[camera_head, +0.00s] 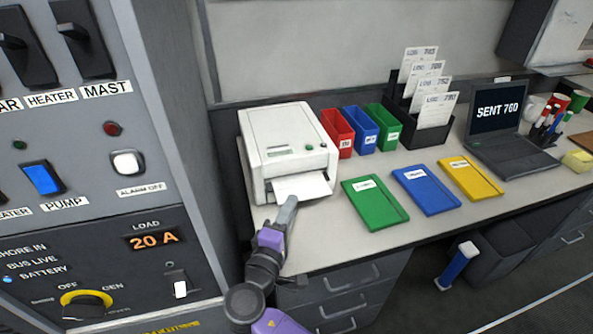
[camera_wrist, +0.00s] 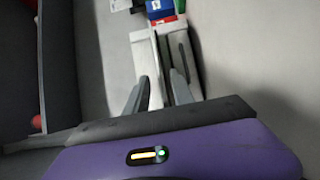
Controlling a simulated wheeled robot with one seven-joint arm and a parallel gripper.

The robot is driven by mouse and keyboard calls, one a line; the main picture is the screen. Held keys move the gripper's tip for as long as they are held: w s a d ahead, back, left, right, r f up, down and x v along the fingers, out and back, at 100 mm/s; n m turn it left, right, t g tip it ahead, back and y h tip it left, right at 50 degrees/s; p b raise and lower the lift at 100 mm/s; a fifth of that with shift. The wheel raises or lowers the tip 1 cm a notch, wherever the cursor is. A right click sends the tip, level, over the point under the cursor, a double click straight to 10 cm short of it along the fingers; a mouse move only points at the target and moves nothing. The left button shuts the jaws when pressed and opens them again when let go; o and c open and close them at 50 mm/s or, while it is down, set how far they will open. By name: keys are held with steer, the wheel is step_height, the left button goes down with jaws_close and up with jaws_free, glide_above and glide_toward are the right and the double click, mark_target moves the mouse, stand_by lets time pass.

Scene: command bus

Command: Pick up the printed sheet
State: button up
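The printed sheet (camera_head: 302,186) is white and sticks out of the front slot of a white printer (camera_head: 288,132) on the desk. Its back part is hidden inside the printer. My gripper (camera_head: 292,199) is just in front of the sheet's front edge; the head view does not show whether they touch. In the wrist view, my gripper's two grey fingers (camera_wrist: 159,78) are apart and point at the printer's pale front (camera_wrist: 146,48). A white surface shows between the fingers, but I cannot tell sheet from printer there.
Red, blue and green bins (camera_head: 364,130) stand right of the printer. A green folder (camera_head: 374,203), a blue folder (camera_head: 426,190) and a yellow folder (camera_head: 470,178) lie on the desk. A switch panel (camera_head: 110,190) stands close on the left. A laptop (camera_head: 505,125) is farther right.

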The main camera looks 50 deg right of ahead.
steer(key=shift+p+x, duration=0.3)
steer(key=shift+x, duration=2.45)
steer(key=shift+s, duration=0.1)
jaws_close()
